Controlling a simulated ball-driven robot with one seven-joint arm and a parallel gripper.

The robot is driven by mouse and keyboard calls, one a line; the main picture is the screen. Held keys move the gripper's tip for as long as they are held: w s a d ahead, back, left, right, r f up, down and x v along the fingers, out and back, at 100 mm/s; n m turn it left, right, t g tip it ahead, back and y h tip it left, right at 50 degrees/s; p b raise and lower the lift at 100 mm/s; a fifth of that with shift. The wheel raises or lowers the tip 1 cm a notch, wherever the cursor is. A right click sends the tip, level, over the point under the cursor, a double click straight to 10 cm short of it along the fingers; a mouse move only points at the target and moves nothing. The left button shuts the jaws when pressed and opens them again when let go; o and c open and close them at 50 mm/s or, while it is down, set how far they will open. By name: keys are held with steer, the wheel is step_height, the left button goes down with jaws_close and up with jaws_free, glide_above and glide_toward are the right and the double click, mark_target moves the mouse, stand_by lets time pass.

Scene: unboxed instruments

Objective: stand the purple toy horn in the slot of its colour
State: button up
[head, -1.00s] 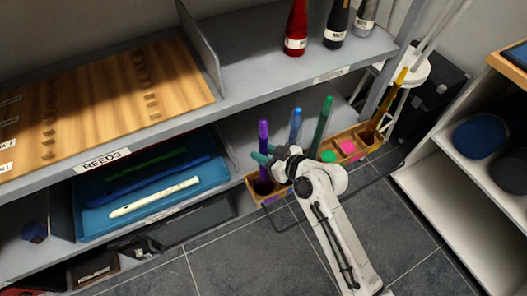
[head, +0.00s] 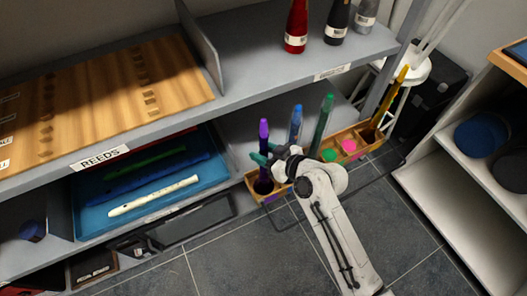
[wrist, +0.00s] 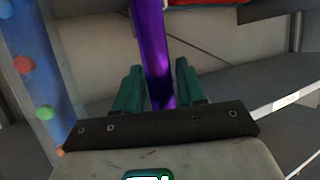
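The purple toy horn (head: 264,135) stands upright at the left end of a wooden rack (head: 252,185). Its lower end is over or in the dark left slot, which has a purple mark (head: 271,198) on its front; how deep it sits I cannot tell. My gripper (head: 261,157) reaches it from the right, its teal fingers on either side. In the wrist view the horn (wrist: 155,60) rises between the fingers (wrist: 161,88), very close to both, and the gripper looks shut on it. The horn's bottom is hidden there.
A blue horn (head: 296,122) and a green horn (head: 322,125) stand right of it, their lower ends partly hidden by my arm. A yellow horn (head: 390,102) stands at the rack's right end. A shelf edge (head: 230,92) overhangs behind.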

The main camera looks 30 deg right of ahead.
steer(key=o, duration=0.3)
steer(key=shift+o, duration=0.2)
steer(key=v, duration=1)
steer(key=shift+s+r, duration=0.2)
steer(key=shift+s, duration=0.1)
steer(key=s+d+m+g+h+p, duration=0.2)
steer(key=s+g, duration=0.3)
steer(key=s, duration=0.5)
steer(key=s+d+m+g+h+p, duration=0.2)
steer(key=s+g, duration=0.4)
steer(key=s, duration=0.4)
steer(key=shift+s+f+m+g+h+p, duration=0.3)
steer(key=shift+m+h+p, duration=0.2)
steer(key=shift+h+p, duration=0.45)
